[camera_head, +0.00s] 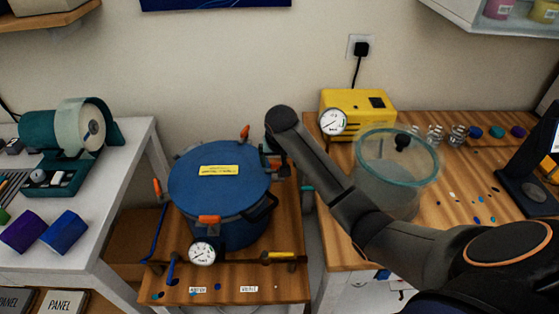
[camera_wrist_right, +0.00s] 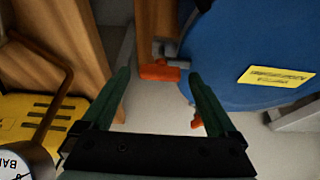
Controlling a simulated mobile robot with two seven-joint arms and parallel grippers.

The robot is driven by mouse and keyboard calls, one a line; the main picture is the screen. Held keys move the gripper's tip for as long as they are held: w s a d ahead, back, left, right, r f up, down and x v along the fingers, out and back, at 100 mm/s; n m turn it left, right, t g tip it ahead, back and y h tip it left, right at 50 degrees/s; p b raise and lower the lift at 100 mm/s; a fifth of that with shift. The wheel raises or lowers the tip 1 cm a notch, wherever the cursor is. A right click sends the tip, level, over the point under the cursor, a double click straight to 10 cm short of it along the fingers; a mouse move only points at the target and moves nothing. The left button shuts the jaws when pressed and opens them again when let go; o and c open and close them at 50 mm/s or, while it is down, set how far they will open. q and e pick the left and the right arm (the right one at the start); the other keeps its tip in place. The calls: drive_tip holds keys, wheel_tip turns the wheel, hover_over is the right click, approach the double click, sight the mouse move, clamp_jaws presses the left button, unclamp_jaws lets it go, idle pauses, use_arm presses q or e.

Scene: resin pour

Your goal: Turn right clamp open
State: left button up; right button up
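The blue pressure pot (camera_head: 219,190) stands on a small wooden cart, its lid closed and marked with a yellow label (camera_head: 218,170). Orange clamp handles show at its left (camera_head: 157,188), back (camera_head: 245,133) and front (camera_head: 209,220). In the right wrist view, the right clamp's orange handle (camera_wrist_right: 160,72) lies at the lid's edge on a grey bracket. My right gripper (camera_wrist_right: 159,78) is open, its green fingers on either side of that handle, with no contact that I can make out. My left gripper is out of view.
A yellow pump (camera_head: 357,112) with a gauge and a clear chamber (camera_head: 398,170) stand on the right wooden table (camera_head: 460,225). Another gauge (camera_head: 202,253) is at the pot's front.

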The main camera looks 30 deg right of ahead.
drive_tip(key=c, duration=1.3)
drive_tip(key=shift+a+m, duration=0.1)
drive_tip(key=shift+m, duration=0.2)
drive_tip(key=m+g, duration=0.1)
drive_tip(key=m, duration=0.1)
drive_tip(key=m+h, duration=0.1)
drive_tip(key=m, duration=0.2)
drive_tip(key=shift+w+a+g, duration=0.1)
drive_tip(key=shift+w+g, duration=0.1)
drive_tip(key=shift+g, duration=0.2)
drive_tip(key=m+g, duration=0.1)
drive_tip(key=m, duration=0.2)
drive_tip(key=m+g+h, duration=0.1)
drive_tip(key=m, duration=0.1)
drive_tip(key=shift+w+m, duration=0.1)
drive_tip(key=shift+m, duration=0.3)
drive_tip(key=m+g+b, duration=0.1)
drive_tip(key=m, duration=0.1)
drive_tip(key=shift+w+m, duration=0.1)
drive_tip(key=shift+m, duration=0.3)
drive_tip(key=shift+m+g+b, duration=0.7)
drive_tip(key=shift+m+b, duration=1.1)
drive_tip(key=shift+m, duration=0.1)
